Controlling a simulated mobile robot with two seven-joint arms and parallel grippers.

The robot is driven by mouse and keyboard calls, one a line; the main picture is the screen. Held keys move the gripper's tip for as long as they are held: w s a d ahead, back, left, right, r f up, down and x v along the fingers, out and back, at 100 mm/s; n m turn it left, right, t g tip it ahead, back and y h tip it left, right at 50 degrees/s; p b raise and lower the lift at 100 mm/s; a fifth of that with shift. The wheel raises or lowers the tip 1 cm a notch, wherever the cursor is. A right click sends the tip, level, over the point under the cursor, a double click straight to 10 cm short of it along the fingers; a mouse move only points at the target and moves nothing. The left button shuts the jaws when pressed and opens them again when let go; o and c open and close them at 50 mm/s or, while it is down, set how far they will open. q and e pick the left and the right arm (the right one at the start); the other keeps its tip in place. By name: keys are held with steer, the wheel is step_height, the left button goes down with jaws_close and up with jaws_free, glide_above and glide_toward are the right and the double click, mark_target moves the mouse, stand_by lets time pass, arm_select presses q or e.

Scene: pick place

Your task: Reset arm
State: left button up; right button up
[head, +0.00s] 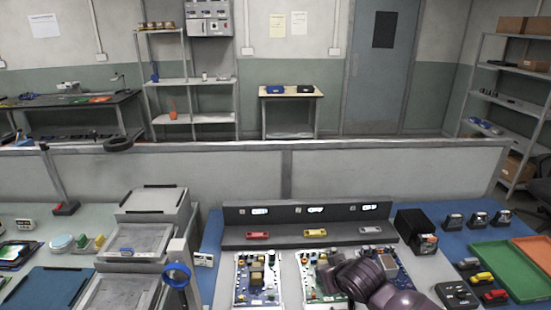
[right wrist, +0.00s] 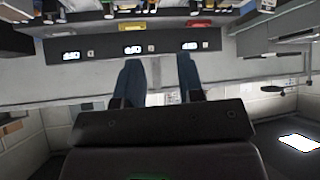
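My right gripper (right wrist: 157,66) shows in the right wrist view with its two dark blue fingers apart and nothing between them. The wrist picture is upside down, with the dark ledge of the workbench beyond the fingers. In the head view my purple right arm (head: 370,282) reaches in over the circuit boards, and its fingers cannot be made out there. My left gripper is not seen in either view.
A dark ledge (head: 275,237) carries red, yellow and grey small items. Circuit boards (head: 243,281) lie before it. At right are a black box (head: 408,222), green tray (head: 492,258) and orange tray (head: 537,252). Grey equipment (head: 150,212) and a blue ring (head: 177,275) stand left.

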steer(key=s+d+f+m+t+h+b, duration=0.1)
steer(key=s+d+f, duration=0.3)
steer(key=s, duration=0.5)
steer(key=s+d+f+m+t+b, duration=0.1)
steer(key=s+d+f, duration=0.4)
steer(key=s, duration=0.3)
steer(key=s+d+f+t+h, duration=0.1)
steer(key=s+d+f, duration=0.3)
steer(key=s, duration=0.5)
steer(key=shift+s+d+f+m+h+b, duration=0.15)
steer(key=shift+s+f+m+h+b, duration=0.2)
steer(key=shift+f, duration=0.2)
